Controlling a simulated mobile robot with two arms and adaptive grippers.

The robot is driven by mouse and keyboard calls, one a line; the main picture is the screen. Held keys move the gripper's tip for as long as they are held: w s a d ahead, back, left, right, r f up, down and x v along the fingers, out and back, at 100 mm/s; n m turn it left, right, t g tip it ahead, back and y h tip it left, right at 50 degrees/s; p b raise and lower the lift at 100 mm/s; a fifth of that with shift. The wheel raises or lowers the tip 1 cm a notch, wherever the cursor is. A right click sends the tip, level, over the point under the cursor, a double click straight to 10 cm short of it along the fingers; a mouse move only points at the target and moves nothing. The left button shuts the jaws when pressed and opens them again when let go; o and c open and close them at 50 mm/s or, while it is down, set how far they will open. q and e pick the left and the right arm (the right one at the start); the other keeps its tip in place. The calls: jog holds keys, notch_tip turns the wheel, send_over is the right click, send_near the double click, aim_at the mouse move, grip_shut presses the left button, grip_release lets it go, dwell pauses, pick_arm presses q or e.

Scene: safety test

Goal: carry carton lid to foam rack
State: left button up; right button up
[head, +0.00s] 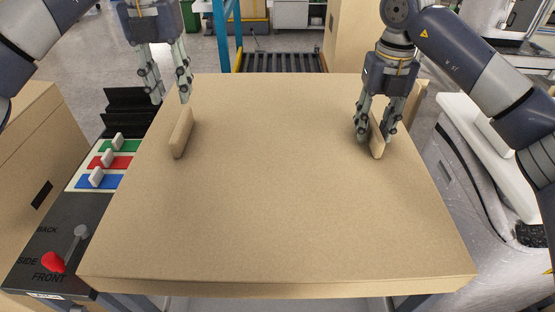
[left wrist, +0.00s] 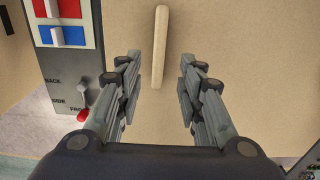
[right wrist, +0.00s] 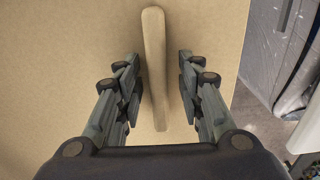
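The carton lid (head: 270,190) is a large flat tan board with two raised handle bars, lying level in the middle of the head view. My left gripper (head: 168,98) is open and empty, above and beyond the left handle (head: 182,132). In the left wrist view the left handle (left wrist: 160,45) lies ahead, between the lines of the two fingers. My right gripper (head: 377,138) is at the right handle (head: 377,147), with a finger on either side. In the right wrist view the fingers stand apart with gaps beside the right handle (right wrist: 154,70). The foam rack cannot be made out.
A control panel with green, red and blue switches (head: 108,162) and a red-knobbed lever (head: 53,262) stands left of the lid. A roller conveyor (head: 280,62) lies beyond it. A grey and white machine (head: 480,190) stands close on the right.

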jog(key=shift+r, duration=0.1)
pick_arm(q)
notch_tip(320, 180, up, 3)
jog(key=shift+r, duration=0.1)
pick_arm(e)
notch_tip(320, 180, up, 12)
dwell(0.5)
dwell(0.4)
